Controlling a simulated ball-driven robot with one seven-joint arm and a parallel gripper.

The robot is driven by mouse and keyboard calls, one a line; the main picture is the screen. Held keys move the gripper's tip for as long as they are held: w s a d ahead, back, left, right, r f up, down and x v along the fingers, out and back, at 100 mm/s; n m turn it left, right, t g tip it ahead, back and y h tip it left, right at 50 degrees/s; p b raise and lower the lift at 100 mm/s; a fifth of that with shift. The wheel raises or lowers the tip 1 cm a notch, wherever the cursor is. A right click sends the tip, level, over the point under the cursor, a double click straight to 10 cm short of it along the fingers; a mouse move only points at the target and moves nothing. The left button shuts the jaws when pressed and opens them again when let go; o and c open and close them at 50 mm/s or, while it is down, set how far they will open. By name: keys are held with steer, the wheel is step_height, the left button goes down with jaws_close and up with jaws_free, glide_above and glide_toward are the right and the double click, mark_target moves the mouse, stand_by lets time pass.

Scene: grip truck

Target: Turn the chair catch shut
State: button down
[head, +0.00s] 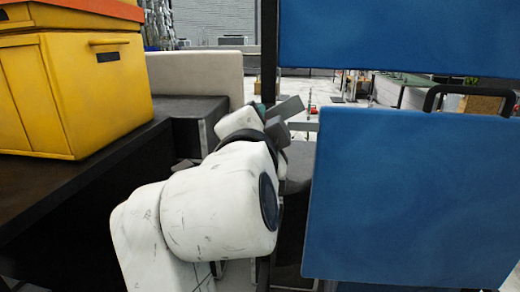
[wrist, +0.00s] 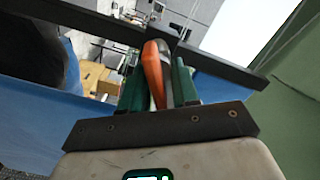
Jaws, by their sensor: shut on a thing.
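In the wrist view my gripper (wrist: 158,80) has its green fingers on both sides of an orange and grey lever, the chair catch (wrist: 153,72). The fingers are shut on it. The catch's far end meets a dark bar (wrist: 85,20) that crosses the view. In the head view my white arm reaches forward, and the catch is hidden near its end, beside a dark upright post (head: 269,50). How far the catch is turned cannot be told.
Two large blue panels (head: 400,35) (head: 410,195) fill the right of the head view, close to my arm. A yellow box (head: 75,90) stands on a dark surface (head: 100,165) at the left. A beige backrest (head: 198,78) is behind it.

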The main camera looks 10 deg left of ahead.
steer(key=m+b, duration=0.1)
steer(key=b, duration=0.1)
steer(key=f+m+b, duration=0.1)
steer(key=m, duration=0.1)
steer(key=shift+d+m+b, duration=0.1)
steer(key=shift+m+b, duration=0.2)
steer(key=shift+b, duration=0.05)
steer(key=shift+m+b, duration=1.05)
steer(key=shift+m, duration=0.15)
steer(key=shift+d, duration=0.1)
steer(key=c, duration=1.2)
jaws_free()
steer(key=s, duration=1)
steer(key=shift+s+a, duration=0.2)
steer(key=shift+s, duration=0.2)
